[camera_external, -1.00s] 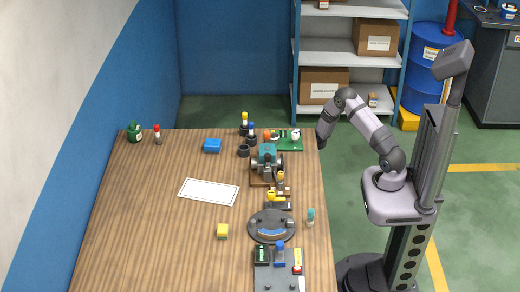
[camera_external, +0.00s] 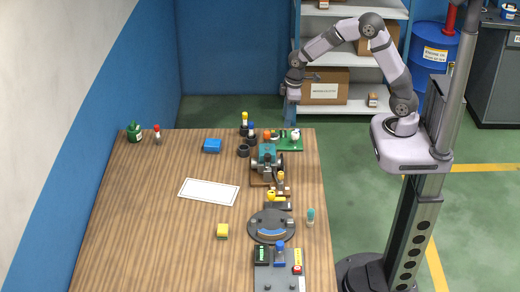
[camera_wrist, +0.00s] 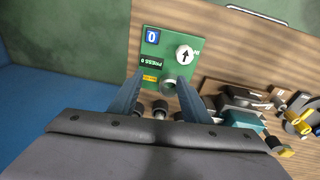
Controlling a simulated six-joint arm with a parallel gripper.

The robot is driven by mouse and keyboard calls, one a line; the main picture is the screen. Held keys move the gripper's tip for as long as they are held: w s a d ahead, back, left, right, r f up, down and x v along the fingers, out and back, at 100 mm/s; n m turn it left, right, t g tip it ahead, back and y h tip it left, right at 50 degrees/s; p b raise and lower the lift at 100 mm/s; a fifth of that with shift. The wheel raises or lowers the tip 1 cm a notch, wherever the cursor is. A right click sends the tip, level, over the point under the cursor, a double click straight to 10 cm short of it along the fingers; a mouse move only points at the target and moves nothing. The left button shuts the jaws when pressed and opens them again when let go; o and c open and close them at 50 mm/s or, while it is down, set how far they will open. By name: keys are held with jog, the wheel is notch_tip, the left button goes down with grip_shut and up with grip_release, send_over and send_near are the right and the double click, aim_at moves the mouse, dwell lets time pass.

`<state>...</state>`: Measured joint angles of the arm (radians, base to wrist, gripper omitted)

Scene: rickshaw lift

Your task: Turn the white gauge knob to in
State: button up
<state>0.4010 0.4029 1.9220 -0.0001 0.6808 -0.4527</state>
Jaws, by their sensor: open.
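The white gauge knob (camera_wrist: 185,54) is round with a black arrow, which points up in the wrist view. It sits on a green board (camera_wrist: 160,45). The board carries a blue "0" tile (camera_wrist: 152,36), a dark "PRESS 0" label (camera_wrist: 152,61) and a round grey-green button (camera_wrist: 168,86). In the external view the knob (camera_external: 295,138) is at the table's far right corner. My gripper (camera_external: 293,97) is above that corner, apart from the knob. In the wrist view its fingers (camera_wrist: 158,88) are spread, with nothing held. Text beside the knob is too small to read.
A round grey dial (camera_external: 271,226) is nearer the front. The table's left half is mostly clear.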

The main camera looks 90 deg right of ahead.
aim_at(293, 134)
jog(key=s+a+r+n+g+p, duration=0.1)
jog(key=s+a+r+n, duration=0.1)
jog(key=s+a+r, duration=0.1)
jog(key=shift+a+y, duration=0.15)
jog(key=shift+y, duration=0.15)
jog(key=shift+f+p, duration=0.85)
jog(key=shift+f, duration=3)
jog(key=c, duration=1)
